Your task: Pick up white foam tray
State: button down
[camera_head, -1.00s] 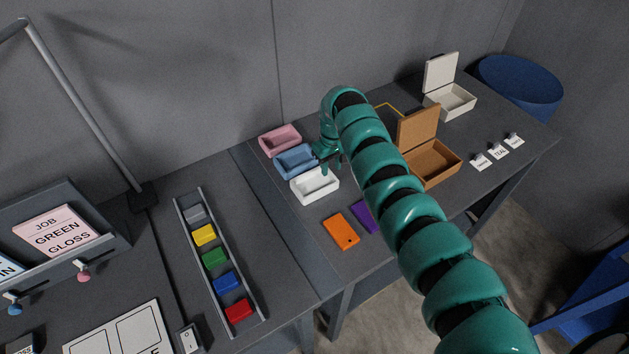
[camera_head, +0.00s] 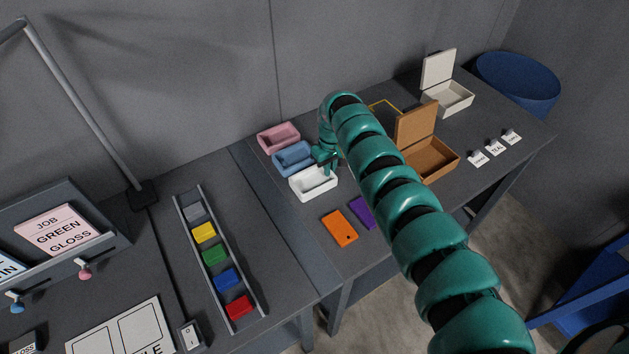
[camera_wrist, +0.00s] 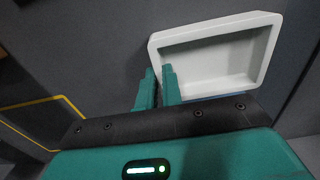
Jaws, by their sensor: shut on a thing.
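The white foam tray (camera_head: 313,184) sits on the table, in front of the blue tray (camera_head: 293,158) and the pink tray (camera_head: 278,138). My gripper (camera_head: 330,165) is at its right rear end. In the wrist view the white tray (camera_wrist: 215,55) fills the upper right, open side showing and empty. My gripper (camera_wrist: 158,85) has its two fingers close together at the tray's left wall, one on each side of that wall. It is shut on the wall. In the head view my arm comes in from the lower right and covers some of the table.
An orange block (camera_head: 340,229) and a purple block (camera_head: 362,212) lie in front. An open brown box (camera_head: 430,158) and an open cream box (camera_head: 447,97) stand to the right. A rack (camera_head: 218,258) of coloured blocks is at left.

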jog(key=shift+r, duration=0.1)
jog(key=shift+w+r, duration=0.15)
jog(key=shift+r, duration=1.2)
jog(key=shift+s+a+r+b, duration=0.15)
jog(key=shift+s+r+b, duration=0.3)
jog(key=shift+b, duration=0.3)
jog(key=shift+s+a+r, duration=0.1)
jog(key=shift+s+r, duration=0.1)
jog(key=shift+r, duration=0.05)
jog(key=shift+s+a+r+b, duration=0.1)
jog(key=shift+s+r+b, duration=0.3)
jog(key=shift+s+r, duration=0.4)
jog(key=s+a+r+p, duration=0.3)
jog(key=s+r+p, duration=0.4)
jog(key=s+p, duration=0.2)
jog(key=shift+s+a+p, duration=0.25)
jog(key=shift+s+p, duration=0.05)
jog(key=shift+s, duration=0.55)
